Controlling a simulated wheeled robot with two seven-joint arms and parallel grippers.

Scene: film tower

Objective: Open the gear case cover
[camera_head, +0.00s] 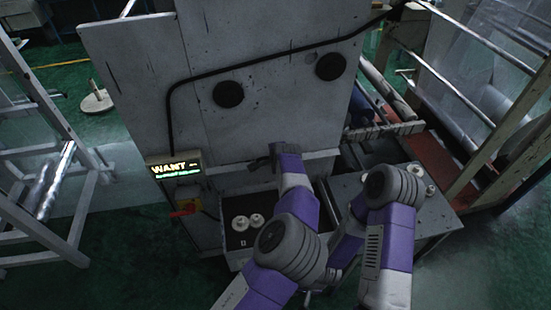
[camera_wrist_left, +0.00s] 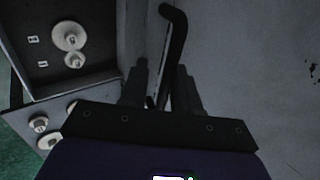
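The gear case (camera_head: 233,258) is low on the front of the grey machine. Its dark inside shows two pale round gears (camera_head: 248,222), so this side is uncovered. The wrist view shows the same gears (camera_wrist_left: 70,38) at upper left. A black bent handle (camera_wrist_left: 174,22) stands out beside a pale panel; I cannot tell whether this panel is the cover. My left gripper (camera_head: 262,160) is at the machine front, above and right of the gears. Its fingers (camera_wrist_left: 160,85) are apart, with the handle between them and a gap showing. My right gripper is not visible.
A lit display (camera_head: 174,168) and a red switch (camera_head: 184,210) are left of the case. A grey metal table (camera_head: 440,218) stands at right, behind my right arm. A metal frame (camera_head: 45,170) stands at far left. Green floor lies between it and the machine.

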